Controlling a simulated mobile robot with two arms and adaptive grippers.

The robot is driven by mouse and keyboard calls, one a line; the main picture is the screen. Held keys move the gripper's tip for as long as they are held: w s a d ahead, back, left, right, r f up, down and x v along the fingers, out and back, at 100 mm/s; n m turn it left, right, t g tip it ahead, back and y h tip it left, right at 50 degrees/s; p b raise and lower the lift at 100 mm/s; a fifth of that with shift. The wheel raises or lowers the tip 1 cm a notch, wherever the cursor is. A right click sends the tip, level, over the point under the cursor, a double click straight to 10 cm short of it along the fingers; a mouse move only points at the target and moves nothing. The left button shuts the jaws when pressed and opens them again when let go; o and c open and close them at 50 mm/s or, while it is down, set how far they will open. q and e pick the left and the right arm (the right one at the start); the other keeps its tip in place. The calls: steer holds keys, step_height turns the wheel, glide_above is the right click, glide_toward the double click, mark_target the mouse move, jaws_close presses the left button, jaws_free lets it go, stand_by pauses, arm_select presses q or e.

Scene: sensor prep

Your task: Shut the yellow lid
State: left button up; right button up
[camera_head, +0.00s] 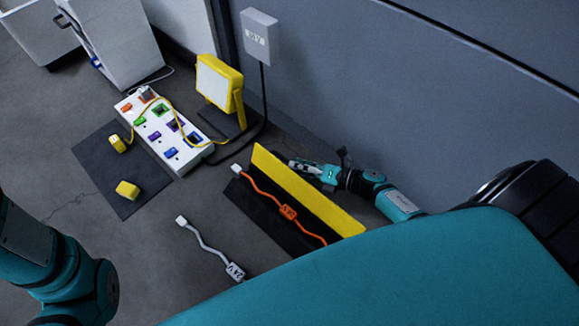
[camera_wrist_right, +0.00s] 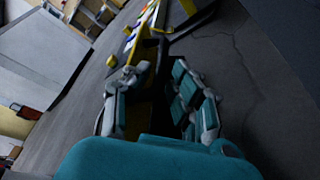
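The yellow lid (camera_head: 310,192) stands raised along the wall-side edge of a flat black base (camera_head: 258,208) on the floor. An orange cable (camera_head: 288,212) with a small orange box lies in the base. My right gripper (camera_head: 302,166) is behind the lid, between it and the wall, close to its upper edge. I cannot tell whether it touches the lid. In the right wrist view its two fingers (camera_wrist_right: 160,90) are apart, with a dark gap between them. My left arm shows at the left edge; its gripper is out of view.
A white power strip (camera_head: 170,135) with coloured sockets lies beside a dark mat (camera_head: 112,182) with yellow plugs. A yellow work lamp (camera_head: 219,84) stands near the wall. A white cable (camera_head: 205,243) lies in front of the base. The grey wall (camera_head: 400,90) is close behind my right gripper.

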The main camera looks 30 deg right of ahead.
steer(key=shift+b+x, duration=0.45)
steer(key=shift+x, duration=1.25)
jaws_close()
